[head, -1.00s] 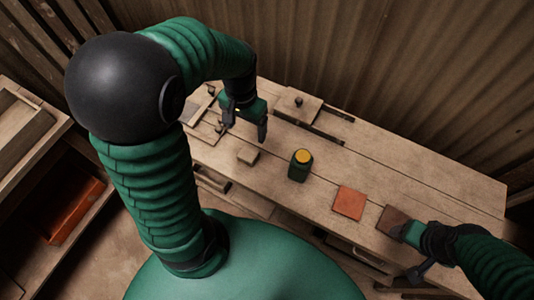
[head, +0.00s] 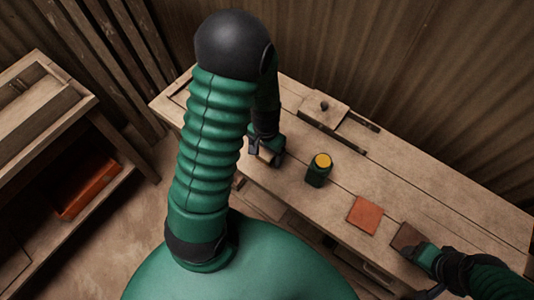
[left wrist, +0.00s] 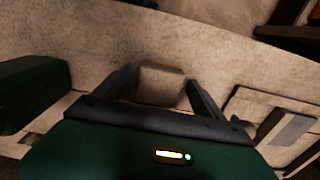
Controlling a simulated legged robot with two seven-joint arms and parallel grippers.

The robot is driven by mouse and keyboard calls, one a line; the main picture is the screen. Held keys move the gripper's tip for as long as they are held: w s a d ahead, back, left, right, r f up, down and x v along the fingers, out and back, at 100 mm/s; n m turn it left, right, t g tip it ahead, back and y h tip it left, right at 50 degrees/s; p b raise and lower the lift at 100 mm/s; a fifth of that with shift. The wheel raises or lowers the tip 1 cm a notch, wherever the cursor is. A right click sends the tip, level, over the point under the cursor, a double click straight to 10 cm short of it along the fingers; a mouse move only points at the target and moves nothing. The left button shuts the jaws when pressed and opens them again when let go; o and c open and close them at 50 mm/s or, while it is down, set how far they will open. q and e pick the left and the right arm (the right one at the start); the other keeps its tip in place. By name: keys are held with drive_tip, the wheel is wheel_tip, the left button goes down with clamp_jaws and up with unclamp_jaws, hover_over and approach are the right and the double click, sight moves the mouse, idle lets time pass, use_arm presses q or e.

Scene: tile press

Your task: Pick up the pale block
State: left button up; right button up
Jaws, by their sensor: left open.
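The pale block (head: 265,155) is a small tan square piece on the workbench, partly hidden by my left gripper in the head view. My left gripper (head: 264,159) is over it, pointing down and open. In the left wrist view the block (left wrist: 160,84) lies between the two spread dark fingers of the left gripper (left wrist: 161,88). I cannot tell whether either finger touches it. My right gripper (head: 415,252) is at a dark brown tile (head: 406,236) near the bench's right end; its jaws are not clear.
A green jar with a yellow lid (head: 319,172) stands right of the block on the workbench (head: 420,200). An orange-red tile (head: 365,214) lies farther right. A wooden piece with a dark knob (head: 323,108) is at the back. A shelf with a red bin (head: 88,188) stands left.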

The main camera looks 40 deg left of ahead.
sight(266, 153)
use_arm(q)
drive_tip(key=shift+r, duration=0.1)
drive_tip(key=c, duration=1.6)
drive_tip(key=shift+r+p, duration=0.45)
drive_tip(key=shift+r, duration=0.05)
wheel_tip(266, 153, up, 3)
drive_tip(key=p, duration=0.3)
drive_tip(key=shift+r, duration=0.1)
drive_tip(key=s+d, duration=0.2)
drive_tip(key=s+d+p, duration=0.1)
drive_tip(key=s+d, duration=0.2)
drive_tip(key=shift+s+r, duration=0.15)
drive_tip(key=shift+s, duration=0.1)
drive_tip(key=s+d+r+p, duration=0.1)
drive_tip(key=s+d+p, duration=0.1)
drive_tip(key=p, duration=0.6)
drive_tip(key=shift+r+p, duration=0.2)
drive_tip(key=shift+p, duration=0.2)
drive_tip(key=s+d+p, duration=0.2)
drive_tip(key=s+d+f+p, duration=0.1)
drive_tip(key=s+d+p, duration=0.1)
drive_tip(key=shift+s+p, duration=0.15)
drive_tip(key=shift+p, duration=0.15)
